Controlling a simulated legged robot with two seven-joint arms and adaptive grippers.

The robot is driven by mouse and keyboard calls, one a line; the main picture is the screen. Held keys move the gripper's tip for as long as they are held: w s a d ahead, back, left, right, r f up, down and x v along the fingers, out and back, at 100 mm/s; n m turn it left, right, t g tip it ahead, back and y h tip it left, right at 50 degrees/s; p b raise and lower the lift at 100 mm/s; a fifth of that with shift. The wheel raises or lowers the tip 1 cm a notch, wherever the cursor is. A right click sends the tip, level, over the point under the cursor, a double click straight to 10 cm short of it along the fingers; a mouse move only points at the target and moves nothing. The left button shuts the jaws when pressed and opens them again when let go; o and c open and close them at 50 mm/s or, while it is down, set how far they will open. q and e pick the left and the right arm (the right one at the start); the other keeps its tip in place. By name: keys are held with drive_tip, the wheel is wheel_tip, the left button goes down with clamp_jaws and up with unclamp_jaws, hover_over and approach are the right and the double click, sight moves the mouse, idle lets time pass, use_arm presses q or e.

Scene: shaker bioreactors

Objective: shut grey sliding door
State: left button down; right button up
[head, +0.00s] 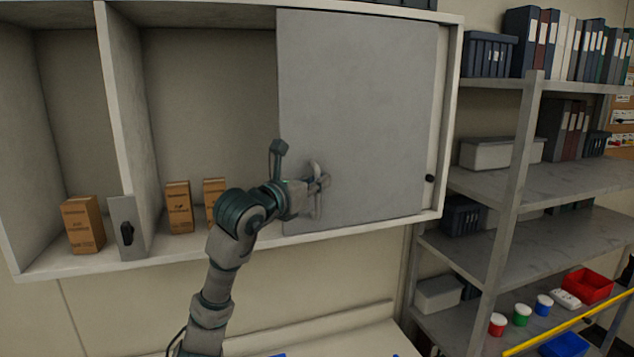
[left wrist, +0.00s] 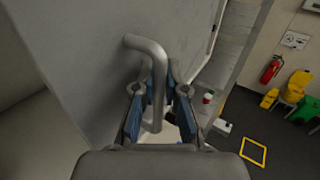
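The grey sliding door (head: 360,110) covers the right part of the wall cabinet in the head view; the middle and left parts stand open. Its curved metal handle (head: 316,190) is near the door's lower left. My left gripper (head: 312,186) is at this handle. In the left wrist view, the handle (left wrist: 153,60) runs down between the two fingers of my left gripper (left wrist: 160,75). The fingers are apart, with a gap showing to the right of the bar. I cannot tell whether the left finger touches it. My right gripper is not in view.
Brown boxes (head: 83,225) and a small grey panel with a black knob (head: 126,232) stand on the cabinet floor. An upright divider (head: 122,110) splits the open part. A grey shelf rack (head: 520,180) with binders and bins stands to the right.

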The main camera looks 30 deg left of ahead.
use_arm(q)
drive_tip(key=s+a+b, duration=0.1)
drive_tip(key=s+a, duration=1.8)
drive_tip(key=s, duration=0.3)
drive_tip(key=shift+r, duration=0.15)
drive_tip(key=shift+s, duration=0.15)
drive_tip(key=c, duration=1.5)
unclamp_jaws()
drive_tip(key=shift+s+a+b, duration=0.15)
drive_tip(key=shift+a+b, duration=0.1)
drive_tip(key=shift+b, duration=0.05)
drive_tip(key=shift+d, duration=0.1)
